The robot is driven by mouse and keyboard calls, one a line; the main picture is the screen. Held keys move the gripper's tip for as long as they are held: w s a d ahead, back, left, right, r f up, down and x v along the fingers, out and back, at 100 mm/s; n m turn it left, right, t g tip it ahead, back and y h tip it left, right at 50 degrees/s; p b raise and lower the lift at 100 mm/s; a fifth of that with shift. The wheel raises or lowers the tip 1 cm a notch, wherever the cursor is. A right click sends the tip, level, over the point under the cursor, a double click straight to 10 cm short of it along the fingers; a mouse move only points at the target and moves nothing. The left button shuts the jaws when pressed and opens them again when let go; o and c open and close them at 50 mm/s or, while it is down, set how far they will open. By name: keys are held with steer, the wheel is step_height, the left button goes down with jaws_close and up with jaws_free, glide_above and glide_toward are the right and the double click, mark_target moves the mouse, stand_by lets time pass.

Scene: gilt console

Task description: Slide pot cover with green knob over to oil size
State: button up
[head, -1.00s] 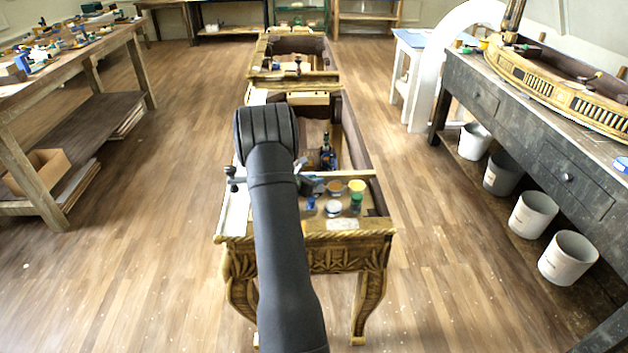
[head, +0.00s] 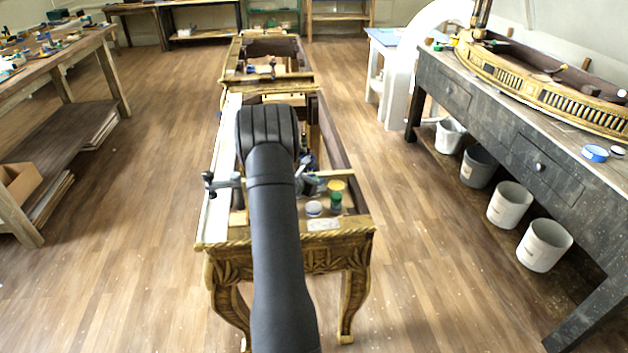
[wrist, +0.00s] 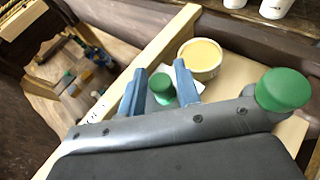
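My gripper (wrist: 161,68) is low over the near end of the gilt console (head: 290,242). Its two blue-grey fingers are apart, one on each side of a green knob (wrist: 161,85). I cannot tell whether they touch it. A pale surface shows beside the knob; the cover's outline is mostly hidden. A pot with yellowish contents (wrist: 201,54) stands just beyond the right finger, also visible in the head view (head: 335,186). I cannot tell whether it is the oil size. In the head view, my arm hides the knob.
A larger green-topped jar (wrist: 285,89) is close on the gripper's right. A white-topped jar (head: 313,208) and a pale label (head: 323,225) are near the console's front edge. A wooden rail (wrist: 150,60) borders the compartment.

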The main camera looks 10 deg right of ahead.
steer(key=v, duration=1.7)
steer(key=shift+s+a+r, duration=0.1)
steer(key=x, duration=1.7)
steer(key=shift+o, duration=0.4)
